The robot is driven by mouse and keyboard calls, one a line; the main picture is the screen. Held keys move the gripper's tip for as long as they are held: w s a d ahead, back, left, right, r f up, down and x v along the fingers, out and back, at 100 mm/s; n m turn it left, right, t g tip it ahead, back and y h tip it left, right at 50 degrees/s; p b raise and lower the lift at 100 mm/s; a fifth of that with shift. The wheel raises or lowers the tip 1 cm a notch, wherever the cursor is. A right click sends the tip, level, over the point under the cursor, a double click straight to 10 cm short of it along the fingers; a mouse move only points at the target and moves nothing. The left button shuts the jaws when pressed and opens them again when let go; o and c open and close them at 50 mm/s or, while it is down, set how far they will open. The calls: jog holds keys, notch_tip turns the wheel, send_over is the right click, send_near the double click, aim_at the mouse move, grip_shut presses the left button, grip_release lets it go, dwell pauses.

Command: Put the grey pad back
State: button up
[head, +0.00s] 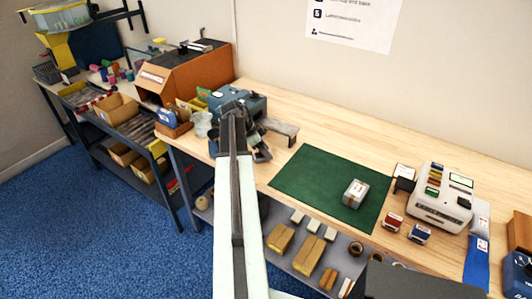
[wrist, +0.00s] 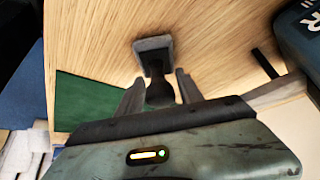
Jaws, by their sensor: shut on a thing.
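My gripper (wrist: 157,88) is shut on the dark, narrow grip of the grey pad. The pad's grey block (wrist: 153,44) sticks out beyond the fingertips in the wrist view, over bare wood. I cannot tell whether it touches the bench. In the head view my gripper (head: 254,143) is at the front left of the bench, beside the blue machine, and my arm covers much of it. The pad is hard to make out there.
A flat grey piece (head: 280,128) stands right of my gripper. The blue machine (head: 246,102) is behind it. A green mat (head: 318,178) carries a small grey box (head: 355,193). A white machine (head: 442,197) stands far right. The wood behind the mat is clear.

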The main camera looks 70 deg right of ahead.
jog(key=o, duration=1.2)
jog(key=shift+f, duration=0.1)
jog(key=shift+r+p, duration=0.35)
jog(key=p+v, duration=1)
jog(key=v, duration=0.1)
jog(key=shift+w+r, duration=0.2)
jog(key=shift+r, duration=0.05)
jog(key=shift+a, duration=0.15)
